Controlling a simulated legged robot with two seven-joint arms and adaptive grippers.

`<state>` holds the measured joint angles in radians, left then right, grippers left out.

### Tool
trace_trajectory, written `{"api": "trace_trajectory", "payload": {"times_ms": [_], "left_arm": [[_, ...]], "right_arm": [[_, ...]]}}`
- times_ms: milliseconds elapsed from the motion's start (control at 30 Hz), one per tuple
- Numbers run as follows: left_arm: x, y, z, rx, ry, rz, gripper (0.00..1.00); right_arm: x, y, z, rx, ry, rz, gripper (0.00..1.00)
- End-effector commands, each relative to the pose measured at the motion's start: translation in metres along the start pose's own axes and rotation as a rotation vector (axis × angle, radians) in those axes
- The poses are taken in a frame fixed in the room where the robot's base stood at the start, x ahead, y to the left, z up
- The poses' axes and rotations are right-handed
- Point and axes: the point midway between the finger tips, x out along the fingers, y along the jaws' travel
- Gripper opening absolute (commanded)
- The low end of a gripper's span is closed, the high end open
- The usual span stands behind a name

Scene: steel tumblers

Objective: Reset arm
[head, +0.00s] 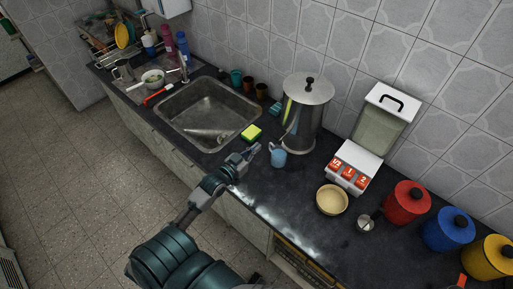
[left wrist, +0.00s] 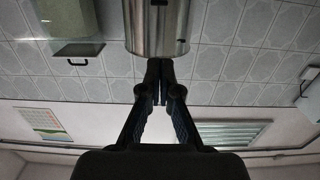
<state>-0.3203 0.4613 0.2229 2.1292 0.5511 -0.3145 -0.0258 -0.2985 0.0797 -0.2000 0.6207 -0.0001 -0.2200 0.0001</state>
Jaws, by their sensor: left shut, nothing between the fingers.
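My left arm reaches in from the bottom left of the head view. Its gripper (head: 256,149) is above the counter's front part, beside a light blue cup (head: 278,159); I cannot tell whether they touch. In the left wrist view the two fingers (left wrist: 160,80) are together with nothing between them. A small steel cup (head: 366,223) stands on the counter right of the gripper, by a cream bowl (head: 332,200). My right gripper is not in view.
A large steel pot (head: 307,115) stands behind the blue cup. The sink (head: 205,112) and a yellow-green sponge (head: 251,132) are left. A white dispenser (head: 353,160) and red (head: 406,203), blue (head: 447,230) and yellow (head: 488,258) canisters stand right. Some front counter is bare.

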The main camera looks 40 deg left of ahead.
Motion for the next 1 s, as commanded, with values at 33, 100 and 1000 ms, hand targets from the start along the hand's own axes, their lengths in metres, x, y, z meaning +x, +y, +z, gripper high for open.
{"api": "trace_trajectory", "payload": {"times_ms": [33,100,1000], "left_arm": [[0.000,0.000,0.000,0.000,0.000,0.000,0.00],[0.000,0.000,0.000,0.000,0.000,0.000,0.00],[-0.163,0.153,0.180,0.079,-0.983,0.072,0.00]], "right_arm": [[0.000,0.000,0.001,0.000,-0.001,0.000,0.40],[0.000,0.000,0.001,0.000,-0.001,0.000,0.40],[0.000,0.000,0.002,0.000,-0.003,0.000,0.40]]}}
